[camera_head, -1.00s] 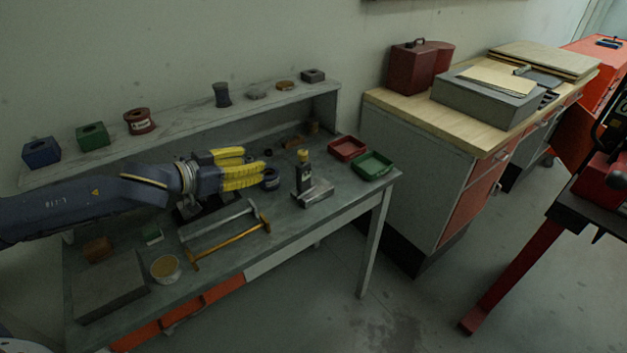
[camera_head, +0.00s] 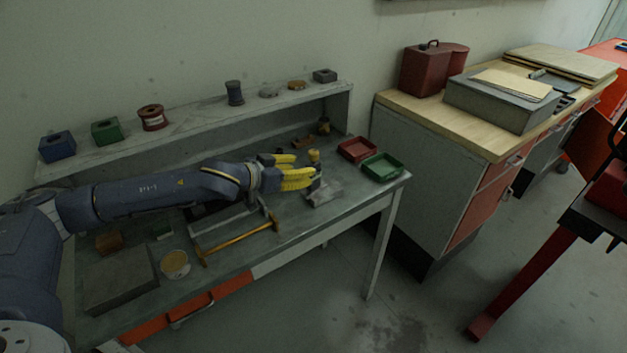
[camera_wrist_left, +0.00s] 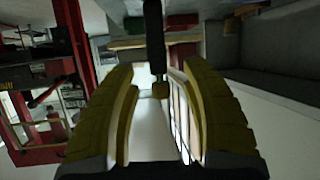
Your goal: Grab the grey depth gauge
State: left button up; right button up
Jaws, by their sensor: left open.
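The long grey T-shaped tool (camera_head: 222,224), which looks like the grey depth gauge, lies flat on the bench, partly hidden behind my left arm. A similar orange tool (camera_head: 238,240) lies beside it, nearer the front edge. My left gripper (camera_head: 305,165) is open with yellow fingers, right of and above the grey tool. It is at a dark upright post with a yellow top (camera_head: 314,155) on a grey base. In the left wrist view, the dark post (camera_wrist_left: 154,45) shows between the open fingers (camera_wrist_left: 160,70); contact cannot be told. My right gripper is not in view.
A red tray (camera_head: 357,149) and green tray (camera_head: 382,166) stand at the bench's right end. A round tin (camera_head: 175,264) and a grey block (camera_head: 120,279) sit at the front left. A raised shelf (camera_head: 190,125) with several small parts runs along the back.

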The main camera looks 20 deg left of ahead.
pick_arm(q)
jog(key=shift+x, duration=2.95)
jog(key=shift+o, duration=0.3)
jog(key=shift+s+d, duration=0.1)
grip_shut()
